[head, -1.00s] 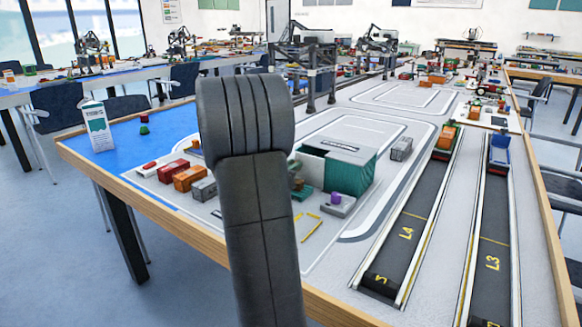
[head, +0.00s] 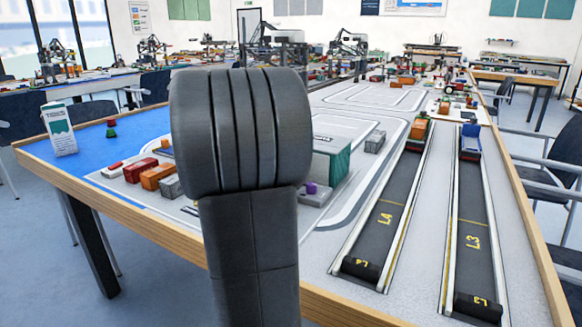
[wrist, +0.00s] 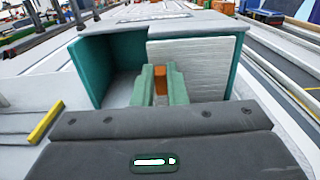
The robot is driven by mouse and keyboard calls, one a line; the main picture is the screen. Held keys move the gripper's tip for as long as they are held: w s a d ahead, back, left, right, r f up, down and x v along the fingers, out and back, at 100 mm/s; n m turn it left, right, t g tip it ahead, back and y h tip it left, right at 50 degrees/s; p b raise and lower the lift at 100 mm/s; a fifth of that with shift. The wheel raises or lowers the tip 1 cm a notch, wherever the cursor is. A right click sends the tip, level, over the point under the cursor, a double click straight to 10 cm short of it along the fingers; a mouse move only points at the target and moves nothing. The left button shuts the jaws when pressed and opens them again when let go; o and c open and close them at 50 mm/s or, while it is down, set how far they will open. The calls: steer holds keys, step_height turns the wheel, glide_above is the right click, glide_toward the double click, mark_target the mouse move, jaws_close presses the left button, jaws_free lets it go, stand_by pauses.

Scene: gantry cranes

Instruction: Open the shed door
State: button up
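The shed has teal walls and a grey roof. In the head view its teal side wall (head: 332,167) shows right of my arm, which hides its front. In the wrist view the shed's left wall (wrist: 87,75) borders an open gap on the left. The pale ribbed door (wrist: 205,70) covers the right part of the front. My gripper (wrist: 161,80) is at the door's left part, its two pale green fingers closed around an upright orange piece (wrist: 160,76), which looks like the door's handle. The contact itself is small in view. The head view does not show the fingers.
Red and orange wagons (head: 157,176) stand left of my arm. A grey block with a purple knob (head: 312,188) lies by the shed. A yellow bar (wrist: 45,122) lies at the wrist view's left. Conveyor lanes L4 (head: 384,217) and L3 (head: 472,240) run at the right.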

steer(key=o, duration=0.5)
steer(key=shift+c, duration=0.2)
steer(key=p+v, duration=0.1)
steer(key=v, duration=1.2)
steer(key=shift+s+a, duration=0.25)
steer(key=shift+s, duration=0.1)
steer(key=shift+w, duration=0.1)
steer(key=b+x, duration=0.1)
steer(key=x, duration=1.2)
steer(key=shift+w+d, duration=0.15)
steer(key=shift+w+r, duration=0.1)
steer(key=shift+w, duration=0.15)
steer(key=shift+w+a, duration=0.15)
steer(key=shift+a, duration=0.05)
